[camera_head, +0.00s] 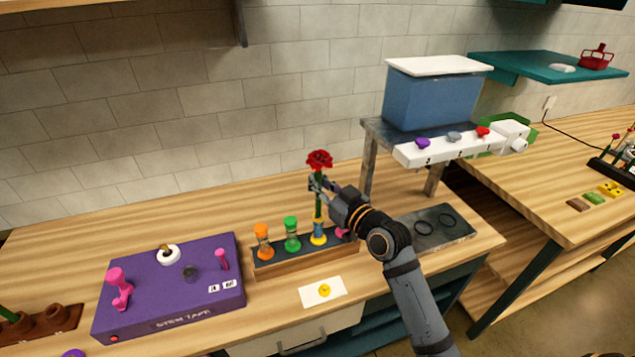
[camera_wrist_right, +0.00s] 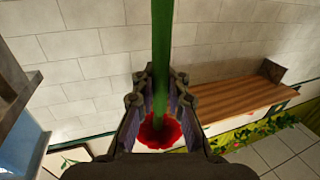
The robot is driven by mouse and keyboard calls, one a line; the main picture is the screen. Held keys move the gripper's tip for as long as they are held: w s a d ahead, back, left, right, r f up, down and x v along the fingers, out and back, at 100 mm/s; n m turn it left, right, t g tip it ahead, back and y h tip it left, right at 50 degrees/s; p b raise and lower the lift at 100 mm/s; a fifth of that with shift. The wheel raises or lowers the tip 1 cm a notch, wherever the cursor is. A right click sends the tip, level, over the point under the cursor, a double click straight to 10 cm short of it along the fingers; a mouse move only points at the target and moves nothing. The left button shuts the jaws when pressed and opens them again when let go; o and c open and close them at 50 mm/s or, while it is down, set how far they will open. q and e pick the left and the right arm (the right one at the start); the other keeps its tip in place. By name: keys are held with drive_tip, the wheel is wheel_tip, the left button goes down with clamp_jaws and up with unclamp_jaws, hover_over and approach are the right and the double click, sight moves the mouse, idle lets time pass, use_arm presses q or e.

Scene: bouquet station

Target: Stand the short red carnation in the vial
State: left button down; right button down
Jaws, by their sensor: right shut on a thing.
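The short red carnation (camera_head: 319,160) is upright, bloom up, on a green stem. My right gripper (camera_head: 318,184) is shut on the stem below the bloom. In the right wrist view the green stem (camera_wrist_right: 162,50) runs between the fingers (camera_wrist_right: 158,100), with the red bloom (camera_wrist_right: 160,132) beyond. A dark rack in a wooden base (camera_head: 305,260) holds orange (camera_head: 262,242), green (camera_head: 292,234), yellow-and-blue (camera_head: 318,234) and pink (camera_head: 341,235) vials. The stem's lower end is at the yellow-and-blue vial's mouth; I cannot tell whether it is inside. My arm partly covers the pink vial. My left gripper is out of view.
A card with a yellow mark (camera_head: 322,291) lies before the rack. A purple stem tape box (camera_head: 170,290) stands left. A raised shelf with a blue bin (camera_head: 430,98) and white strip (camera_head: 455,150) stands right, near a dark mat (camera_head: 432,230). Wood behind the rack is clear.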

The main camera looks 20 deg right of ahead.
sight(317, 197)
drive_tip(key=shift+f, duration=0.2)
drive_tip(key=shift+f+b, duration=1.2)
drive_tip(key=shift+b, duration=0.05)
drive_tip(key=shift+f, duration=0.15)
drive_tip(key=shift+f+b, duration=0.7)
drive_tip(key=shift+b, duration=0.15)
drive_tip(key=c, duration=1.3)
unclamp_jaws()
drive_tip(key=shift+o, duration=0.4)
drive_tip(key=o, duration=0.5)
